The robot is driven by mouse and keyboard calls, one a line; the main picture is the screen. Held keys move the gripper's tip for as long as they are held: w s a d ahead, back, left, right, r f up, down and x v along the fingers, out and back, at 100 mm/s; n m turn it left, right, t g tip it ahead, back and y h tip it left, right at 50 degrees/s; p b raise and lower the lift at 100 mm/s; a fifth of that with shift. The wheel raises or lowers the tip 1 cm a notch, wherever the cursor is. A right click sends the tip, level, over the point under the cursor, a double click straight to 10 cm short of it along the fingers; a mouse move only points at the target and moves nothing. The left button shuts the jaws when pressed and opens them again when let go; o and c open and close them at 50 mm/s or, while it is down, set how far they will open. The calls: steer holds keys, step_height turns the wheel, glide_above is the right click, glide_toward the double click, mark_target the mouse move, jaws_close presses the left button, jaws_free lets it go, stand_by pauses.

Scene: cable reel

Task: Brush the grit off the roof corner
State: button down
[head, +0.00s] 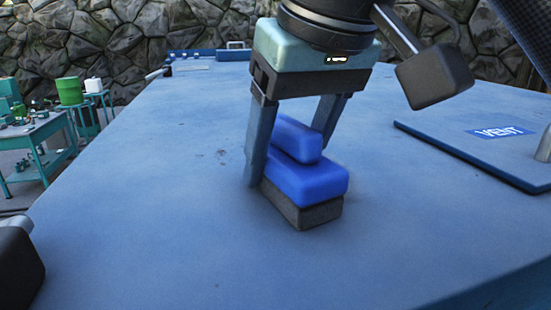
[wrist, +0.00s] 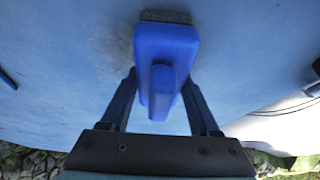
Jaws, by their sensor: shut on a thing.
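My gripper (head: 289,166) is shut on a blue brush (head: 305,178) with a dark grey bristle pad underneath. Its fingers lie on either side of the brush's raised handle. The pad is down at the blue roof (head: 150,230) and seems to touch it. Faint dark specks of grit (head: 221,154) lie on the roof to the left of the brush. In the wrist view the brush (wrist: 165,50) points away between the fingers, and a greyish smudge (wrist: 121,40) shows beside its far end. The underside of the pad is hidden.
A raised blue panel with a VENT label (head: 500,132) lies on the roof at right. The roof around the brush is otherwise clear. Beyond its left edge stand a green workbench (head: 35,140) and a green bucket (head: 69,91). A stone wall closes the back.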

steer(key=shift+w+a+r, duration=0.1)
steer(key=shift+w+a, duration=0.1)
steer(key=shift+w, duration=0.65)
steer(key=shift+w+a+f, duration=0.1)
steer(key=shift+w+a, duration=0.1)
steer(key=shift+w, duration=0.65)
steer(key=shift+w+a+r, duration=0.1)
steer(key=shift+w+a, duration=0.1)
steer(key=shift+w, duration=0.65)
